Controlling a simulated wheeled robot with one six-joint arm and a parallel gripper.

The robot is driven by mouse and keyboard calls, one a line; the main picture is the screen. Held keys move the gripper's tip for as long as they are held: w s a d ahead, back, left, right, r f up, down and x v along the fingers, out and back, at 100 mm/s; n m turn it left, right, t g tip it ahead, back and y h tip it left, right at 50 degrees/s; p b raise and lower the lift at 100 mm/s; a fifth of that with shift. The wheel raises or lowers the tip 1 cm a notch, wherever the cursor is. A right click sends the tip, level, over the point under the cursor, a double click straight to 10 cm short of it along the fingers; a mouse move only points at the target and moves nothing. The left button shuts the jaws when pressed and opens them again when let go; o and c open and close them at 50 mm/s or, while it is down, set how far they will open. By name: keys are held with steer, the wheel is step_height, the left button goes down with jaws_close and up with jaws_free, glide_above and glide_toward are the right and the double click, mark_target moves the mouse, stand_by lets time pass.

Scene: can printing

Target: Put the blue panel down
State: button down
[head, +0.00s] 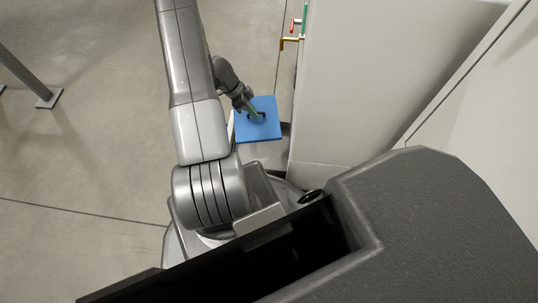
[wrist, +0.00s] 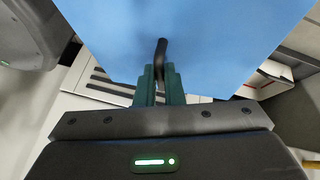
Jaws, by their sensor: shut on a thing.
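The blue panel (head: 259,131) is a flat square held out at the end of my arm, in the middle of the head view. It fills the upper part of the wrist view (wrist: 205,30), with a black curved handle (wrist: 161,52) on its face. My gripper (wrist: 160,77) has its green fingers shut on this handle. In the head view my gripper (head: 254,113) shows over the panel, and the handle is mostly hidden there. I cannot tell whether the panel touches anything beneath it.
A large pale cabinet (head: 345,90) stands close to the right of the panel. Red, green and yellow fittings (head: 291,40) stick out at its far left edge. A grey post (head: 30,82) stands at the far left. The concrete floor (head: 90,120) between is clear.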

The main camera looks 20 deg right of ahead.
mark_target(246, 120)
steer(key=s+f+m+b, duration=0.1)
steer(key=f+b, duration=0.1)
steer(key=f, duration=0.3)
steer(key=s+f+m+b, duration=0.1)
steer(key=f+b, duration=0.1)
steer(key=f, duration=0.4)
steer(key=s+d+f+g+y+b, duration=0.1)
steer(key=f+b, duration=0.1)
steer(key=f, duration=0.4)
steer(key=shift+s+m, duration=0.15)
steer(key=shift+m, duration=0.25)
steer(key=shift+f+b, duration=0.2)
steer(key=shift+b, duration=0.1)
steer(key=c, duration=1.5)
jaws_free()
steer(key=shift+c, duration=0.2)
steer(key=shift+r, duration=0.2)
steer(key=p+v, duration=0.4)
steer(key=v, duration=0.8)
steer(key=shift+s+p, duration=0.1)
steer(key=shift+p, duration=0.2)
